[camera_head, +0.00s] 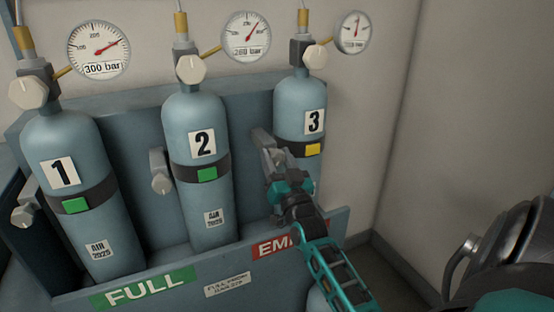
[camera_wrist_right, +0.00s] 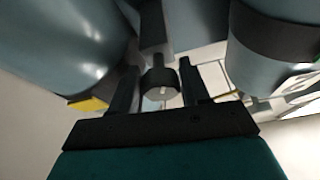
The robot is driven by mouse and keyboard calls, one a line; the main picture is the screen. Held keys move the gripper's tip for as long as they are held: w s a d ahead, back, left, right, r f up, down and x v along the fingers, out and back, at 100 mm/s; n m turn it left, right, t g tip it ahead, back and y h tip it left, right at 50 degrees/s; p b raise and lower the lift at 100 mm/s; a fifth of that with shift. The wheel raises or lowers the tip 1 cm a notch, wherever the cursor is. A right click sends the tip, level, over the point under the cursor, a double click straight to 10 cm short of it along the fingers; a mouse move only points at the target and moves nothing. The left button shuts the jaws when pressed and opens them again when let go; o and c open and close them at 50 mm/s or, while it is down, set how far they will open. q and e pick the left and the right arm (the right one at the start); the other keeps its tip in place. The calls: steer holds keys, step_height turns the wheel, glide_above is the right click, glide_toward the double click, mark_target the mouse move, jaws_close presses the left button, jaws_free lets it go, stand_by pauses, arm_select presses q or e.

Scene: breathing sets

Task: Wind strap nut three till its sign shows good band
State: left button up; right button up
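Cylinder 3 (camera_head: 300,106) stands at the right of the rack. Its dark strap carries a yellow sign (camera_head: 313,149); that sign also shows at the left of the right wrist view (camera_wrist_right: 88,104). My right gripper (camera_head: 268,150) is at the left side of cylinder 3 and hides its strap nut in the head view. In the right wrist view the nut (camera_wrist_right: 161,82), a dark knob with a pale mark, sits between my two fingers. The fingers look apart, with a narrow gap to the nut; contact is not clear. My left gripper is not in view.
Cylinder 2 (camera_head: 197,119) and cylinder 1 (camera_head: 62,137) stand to the left with green signs. Their strap knobs (camera_head: 161,174) and (camera_head: 24,214) stick out beside them. Gauges and valves sit above. The rack's front rail (camera_head: 205,284) runs below; a wall is at right.

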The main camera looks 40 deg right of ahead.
steer(key=c, duration=0.4)
steer(key=n+y, duration=0.1)
steer(key=n, duration=0.2)
steer(key=n+t+y+p, duration=0.1)
steer(key=n+y, duration=0.1)
steer(key=n, duration=0.1)
steer(key=o, duration=0.7)
steer(key=shift+s, duration=0.1)
steer(key=v, duration=1.2)
steer(key=shift+s+b, duration=0.4)
